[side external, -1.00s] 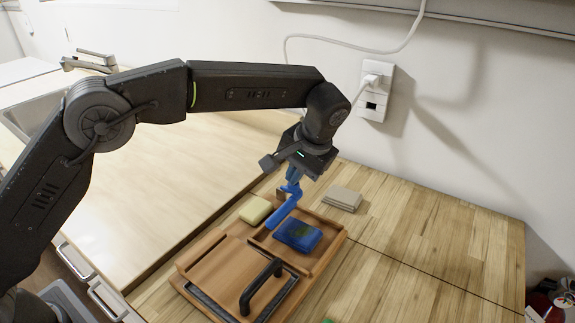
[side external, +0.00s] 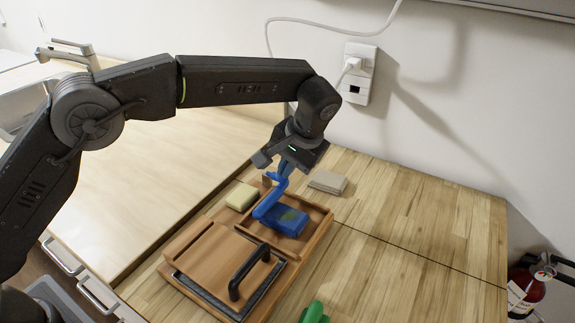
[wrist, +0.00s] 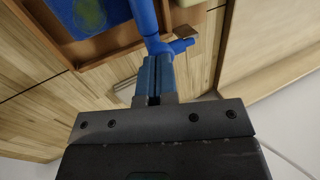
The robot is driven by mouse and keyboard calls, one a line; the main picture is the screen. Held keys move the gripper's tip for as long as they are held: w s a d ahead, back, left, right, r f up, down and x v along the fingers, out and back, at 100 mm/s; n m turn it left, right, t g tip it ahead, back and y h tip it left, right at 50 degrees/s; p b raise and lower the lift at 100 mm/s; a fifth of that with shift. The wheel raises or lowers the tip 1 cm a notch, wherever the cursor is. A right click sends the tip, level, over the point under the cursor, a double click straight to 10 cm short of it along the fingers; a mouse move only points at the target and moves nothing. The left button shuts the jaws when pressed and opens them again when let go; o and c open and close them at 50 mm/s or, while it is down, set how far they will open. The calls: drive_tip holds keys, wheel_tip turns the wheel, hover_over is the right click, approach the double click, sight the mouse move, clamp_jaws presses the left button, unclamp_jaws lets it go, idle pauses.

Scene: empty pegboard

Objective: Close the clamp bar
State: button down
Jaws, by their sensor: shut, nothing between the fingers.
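A wooden tray (side external: 322,232) lies on the counter, with a blue slab with a green patch (side external: 284,221) in its far compartment. A long blue bar (side external: 268,207) rises at a slant over the tray's far left edge beside the slab; I take it as the clamp bar. It also shows in the wrist view (wrist: 144,16), with a short blue side piece on the right. My gripper (side external: 283,176) is shut and empty, its blue fingers pointing down at the bar's upper end. In the wrist view the fingertips (wrist: 155,60) are close to the bar; I cannot tell whether they touch.
A black handle (side external: 246,270) stands on the tray's near half. A green object (side external: 314,312) is at the front. The counter to the right is clear.

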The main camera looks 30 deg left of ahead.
drive_tip(key=v, duration=1.2)
drive_tip(key=shift+r, duration=0.1)
wheel_tip(320, 180, up, 6)
drive_tip(key=t+h, duration=0.1)
hover_over(276, 191)
drive_tip(key=s+a+r+t+h, duration=0.1)
drive_tip(key=s+a+r+h, duration=0.15)
drive_tip(key=s+a, duration=0.5)
drive_tip(key=s+a+f+t, duration=0.1)
drive_tip(key=s+a+f, duration=0.3)
drive_tip(key=s, duration=0.5)
drive_tip(key=s+a+f+t, duration=0.2)
drive_tip(key=s+a+f, duration=0.2)
drive_tip(key=s, duration=0.6)
wheel_tip(276, 191, down, 3)
drive_tip(key=shift+a+r+t+h, duration=0.15)
drive_tip(key=shift+a+t+h, duration=0.05)
drive_tip(key=shift+t+h, duration=0.15)
